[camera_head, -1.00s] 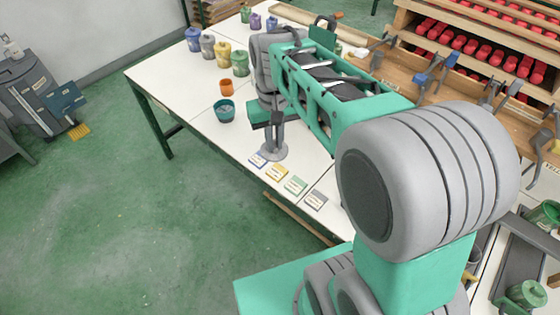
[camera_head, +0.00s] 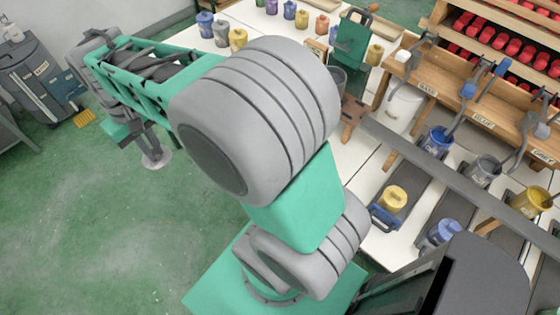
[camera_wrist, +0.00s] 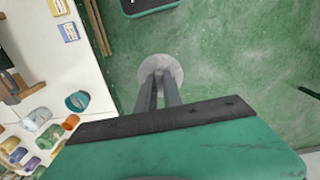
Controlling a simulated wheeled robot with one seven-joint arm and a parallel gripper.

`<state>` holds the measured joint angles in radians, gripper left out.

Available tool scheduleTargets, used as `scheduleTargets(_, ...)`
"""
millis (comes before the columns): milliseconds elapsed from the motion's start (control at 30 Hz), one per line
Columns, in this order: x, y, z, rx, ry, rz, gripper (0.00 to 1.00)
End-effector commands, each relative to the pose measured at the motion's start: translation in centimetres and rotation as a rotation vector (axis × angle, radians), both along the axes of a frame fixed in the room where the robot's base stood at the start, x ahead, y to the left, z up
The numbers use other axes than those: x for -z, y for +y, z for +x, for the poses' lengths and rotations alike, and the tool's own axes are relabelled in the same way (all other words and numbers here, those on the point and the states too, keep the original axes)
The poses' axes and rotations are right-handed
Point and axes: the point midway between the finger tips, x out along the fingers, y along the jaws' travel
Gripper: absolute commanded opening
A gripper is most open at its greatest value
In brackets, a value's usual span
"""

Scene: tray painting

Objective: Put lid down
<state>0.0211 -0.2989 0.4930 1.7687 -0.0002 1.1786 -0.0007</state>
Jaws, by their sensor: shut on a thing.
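The lid is a round, pale grey disc in the head view (camera_head: 157,160). My gripper (camera_head: 150,148) is shut on its top, and the lid hangs roughly level over the green floor, clear of the table. In the wrist view, my gripper's two dark fingers (camera_wrist: 160,82) close together on the lid (camera_wrist: 165,66), whose rim shows around the fingertips. Its underside is hidden.
The white table (camera_wrist: 58,72) stands left in the wrist view, with a teal pot (camera_wrist: 77,101), an orange cup (camera_wrist: 70,122) and coloured jars. Yellow (camera_head: 394,197) and blue (camera_head: 440,232) lidded pots stand right. Bare floor (camera_head: 60,230) lies left.

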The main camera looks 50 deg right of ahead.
Motion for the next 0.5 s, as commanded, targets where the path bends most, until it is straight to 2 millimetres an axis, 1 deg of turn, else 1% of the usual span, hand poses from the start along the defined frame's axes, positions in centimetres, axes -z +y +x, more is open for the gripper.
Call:
scheduleTargets(67,0.6,-1.9,-0.3,0.050,0.001,0.000,0.00)
scheduleTargets(167,1.6,-5.9,-1.2,0.154,0.000,0.000,0.00)
scheduleTargets(200,2.1,-7.8,-1.9,0.207,0.001,0.000,0.00)
scheduleTargets(267,2.9,-10.9,-3.1,0.293,0.001,0.000,0.00)
scheduleTargets(300,3.5,-12.9,-4.2,0.353,0.001,0.000,0.00)
scheduleTargets(367,4.3,-16.1,-6.1,0.451,0.000,0.000,0.00)
scheduleTargets(400,5.0,-18.2,-7.7,0.521,0.001,0.000,0.00)
scheduleTargets(467,6.1,-21.2,-10.5,0.634,0.002,-0.001,0.00)
scheduleTargets(500,6.8,-23.1,-12.7,0.712,0.001,-0.001,0.00)
